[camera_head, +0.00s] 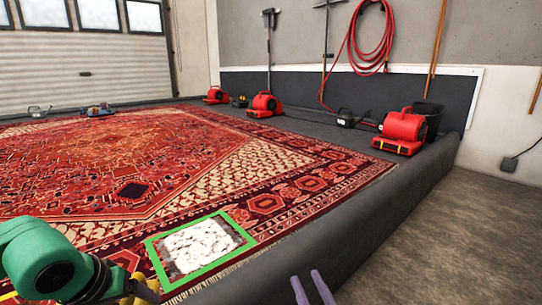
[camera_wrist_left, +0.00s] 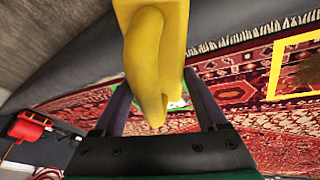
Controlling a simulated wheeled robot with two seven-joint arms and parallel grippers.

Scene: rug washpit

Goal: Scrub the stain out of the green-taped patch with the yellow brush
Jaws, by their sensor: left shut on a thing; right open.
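The green-taped patch (camera_head: 240,226) lies on the rug near its front edge in the head view. White foam (camera_head: 200,245) covers most of it, with darker pile showing along its edges; I cannot tell how much stain lies under the foam. My left gripper (camera_wrist_left: 160,100) is shut on the yellow brush (camera_wrist_left: 155,50), which fills the middle of the left wrist view. In the head view the brush (camera_head: 143,286) shows at the bottom, left of the patch and apart from it. My right gripper (camera_head: 314,288) is open and empty at the bottom, right of the patch.
A yellow-taped patch (camera_wrist_left: 276,70) with a brown stain lies on the rug in the left wrist view. A dark padded kerb (camera_head: 330,240) borders the rug. Red blowers (camera_head: 402,130) and a bucket (camera_head: 428,118) stand at the back. The rug's middle is mostly clear.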

